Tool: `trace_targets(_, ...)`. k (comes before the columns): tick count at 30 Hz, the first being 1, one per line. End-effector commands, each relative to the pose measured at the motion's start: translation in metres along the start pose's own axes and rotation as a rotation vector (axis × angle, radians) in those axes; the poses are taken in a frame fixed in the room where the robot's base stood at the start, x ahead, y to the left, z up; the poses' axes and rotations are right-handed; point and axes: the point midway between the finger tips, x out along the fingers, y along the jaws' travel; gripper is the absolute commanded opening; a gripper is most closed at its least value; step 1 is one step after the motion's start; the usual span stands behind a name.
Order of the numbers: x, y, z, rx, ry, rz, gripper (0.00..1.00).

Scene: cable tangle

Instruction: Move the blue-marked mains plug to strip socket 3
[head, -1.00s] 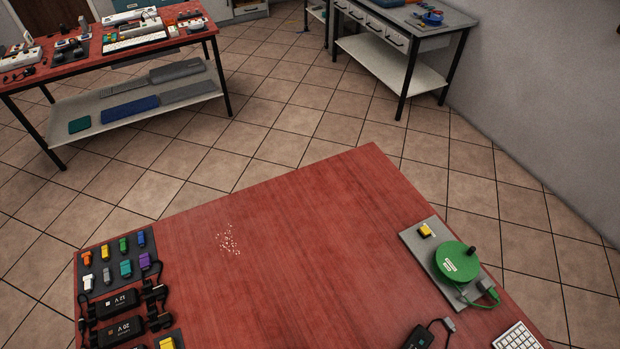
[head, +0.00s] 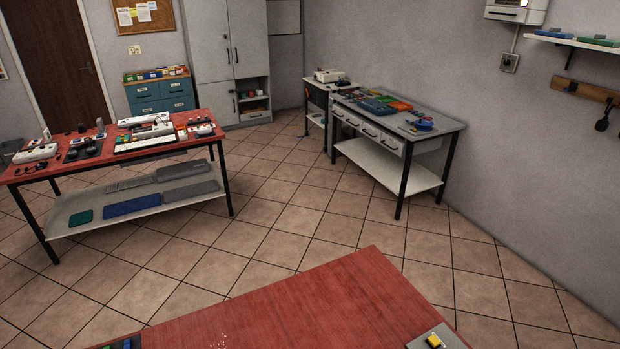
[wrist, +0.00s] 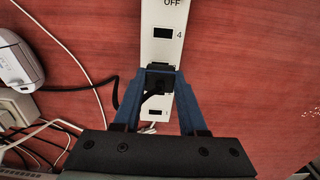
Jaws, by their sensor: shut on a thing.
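In the wrist view a white socket strip (wrist: 158,53) runs down the red table top. It is marked OFF at the top, with a dark socket marked 4 (wrist: 170,35) below that. My gripper (wrist: 160,73) has its two blue fingers shut on a black plug (wrist: 155,88) over the strip, just below socket 4. A black cable leaves the plug to the left. The plug hides the socket under it, and I cannot tell whether it is seated. Another socket (wrist: 152,113) shows between the fingers. My gripper is not in the head view.
In the wrist view a white device (wrist: 20,52) and white and black cables crowd the left; the right is bare red table. The head view shows a far red table (head: 178,143) with several devices, a grey bench (head: 445,141), a near red table (head: 300,310) and open tiled floor.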

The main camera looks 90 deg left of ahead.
Motion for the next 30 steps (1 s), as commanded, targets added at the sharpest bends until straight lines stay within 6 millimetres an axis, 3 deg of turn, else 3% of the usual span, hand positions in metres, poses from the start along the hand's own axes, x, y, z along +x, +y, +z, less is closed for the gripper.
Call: trace_targets(30,0.014,0.0,-0.001,0.0,0.001,0.0,0.0)
